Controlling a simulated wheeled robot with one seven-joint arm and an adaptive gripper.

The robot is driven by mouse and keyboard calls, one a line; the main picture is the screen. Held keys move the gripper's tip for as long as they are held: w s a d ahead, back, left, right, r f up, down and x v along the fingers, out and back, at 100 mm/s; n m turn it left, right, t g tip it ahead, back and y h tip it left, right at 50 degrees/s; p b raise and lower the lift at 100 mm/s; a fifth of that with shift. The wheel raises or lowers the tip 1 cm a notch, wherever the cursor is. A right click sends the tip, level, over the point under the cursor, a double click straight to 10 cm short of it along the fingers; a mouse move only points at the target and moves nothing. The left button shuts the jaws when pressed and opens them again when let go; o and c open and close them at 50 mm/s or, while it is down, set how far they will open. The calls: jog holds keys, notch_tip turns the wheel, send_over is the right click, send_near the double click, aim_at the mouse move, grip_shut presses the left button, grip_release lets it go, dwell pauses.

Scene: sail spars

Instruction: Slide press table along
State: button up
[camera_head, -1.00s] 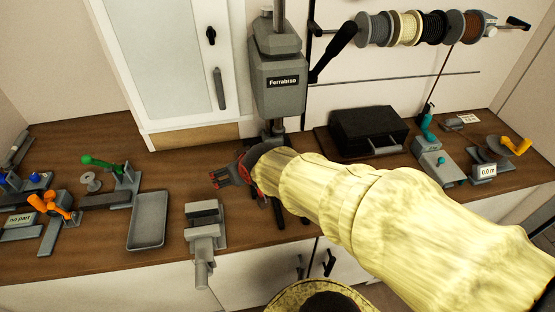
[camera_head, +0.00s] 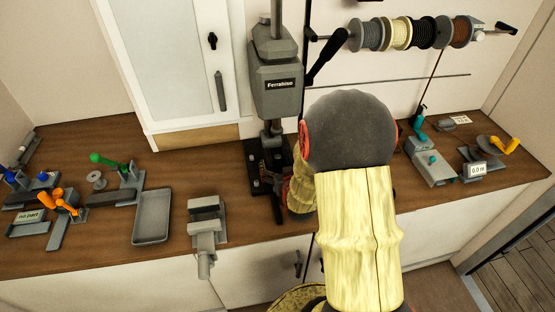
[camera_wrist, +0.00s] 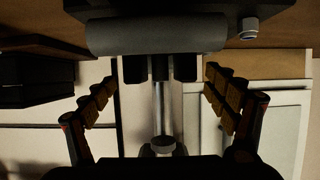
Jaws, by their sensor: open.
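The grey drill press labelled Ferrabiso (camera_head: 277,85) stands at the back of the bench on a vertical column. Its dark lower part, with the base (camera_head: 264,205), sits on the bench top. My gripper (camera_head: 272,160) is low at the press column, below the head, partly hidden by my arm. In the wrist view my gripper (camera_wrist: 160,80) is open, its two fingers wide apart with the press column (camera_wrist: 160,120) showing between them. A dark slab with a grey rounded bar (camera_wrist: 155,35) crosses the top of that view; I cannot tell whether it is the press table. No contact is clear.
A grey vise (camera_head: 207,225) and a shallow grey tray (camera_head: 152,217) stand left of the press. A black lever handle (camera_head: 328,58) sticks out to its right. Teal and orange devices (camera_head: 430,160) stand at the right. Spools (camera_head: 400,33) hang above.

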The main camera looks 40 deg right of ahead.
aim_at(276, 155)
jog(key=x, duration=0.5)
jog(key=shift+w+d+f, duration=0.15)
jog(key=shift+w, duration=0.15)
jog(key=shift+c, duration=1.1)
jog(key=c, duration=1.5)
jog(key=shift+b, duration=0.35)
jog(key=shift+w+d+b, duration=0.5)
jog(key=shift+w+b, duration=0.2)
jog(key=shift+w, duration=0.1)
jog(key=o, duration=1.7)
